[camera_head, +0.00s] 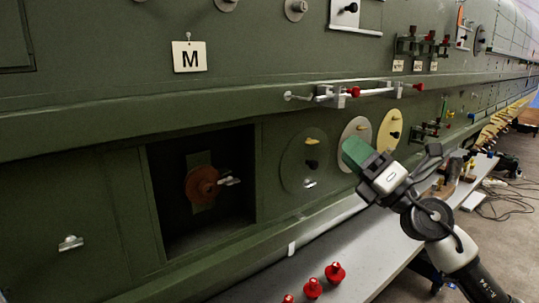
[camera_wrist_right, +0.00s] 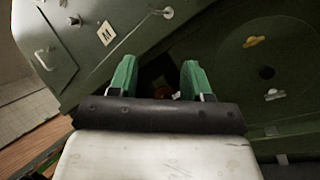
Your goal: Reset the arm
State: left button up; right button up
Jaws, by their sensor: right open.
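My right arm comes in from the lower right in the head view. Its gripper (camera_head: 357,152) has green fingers and is held in front of the green fuselage side, near the round discs. In the right wrist view the two green fingers of the gripper (camera_wrist_right: 157,78) stand apart with nothing between them. Beyond them is a dark opening with a small red part (camera_wrist_right: 176,95), out of reach of the fingertips. My left gripper is not in either view.
The fuselage has a square recess with a red round valve (camera_head: 203,184). Round discs (camera_head: 304,160) lie to its right. An "M" placard (camera_head: 189,57) hangs above. A grey bench (camera_head: 375,240) runs below, with red knobs (camera_head: 335,272) at its near end. Cables lie on the floor at right.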

jog(key=s+d+f+m+h, duration=0.2)
jog(key=s+f+m+h, duration=0.2)
jog(key=f+m+h, duration=0.45)
jog(key=s+d+f+m+g+h, duration=0.1)
jog(key=s+d+f+m+h, duration=0.3)
jog(key=f+m, duration=0.8)
jog(key=s+d+f+m+h, duration=0.1)
jog(key=s+f+m+h, duration=0.2)
jog(key=f+m+h, duration=0.6)
jog(key=s+a+f+m+g+y, duration=0.1)
jog(key=s+f+m+g+y, duration=0.15)
jog(key=s+f+g, duration=0.7)
jog(key=s+a+f+m+g+y, duration=0.1)
jog(key=s+f+m+g+y, duration=0.15)
jog(key=s+f, duration=0.75)
jog(key=s+f+g, duration=0.1)
jog(key=s+f, duration=0.1)
jog(key=f, duration=0.9)
jog(key=s+f, duration=0.3)
jog(key=f, duration=0.7)
jog(key=s+d+f+g+h, duration=0.1)
jog(key=s+d+f, duration=0.1)
jog(key=s+f, duration=1.4)
jog(key=shift+d+f, duration=0.3)
jog(key=shift+f, duration=0.1)
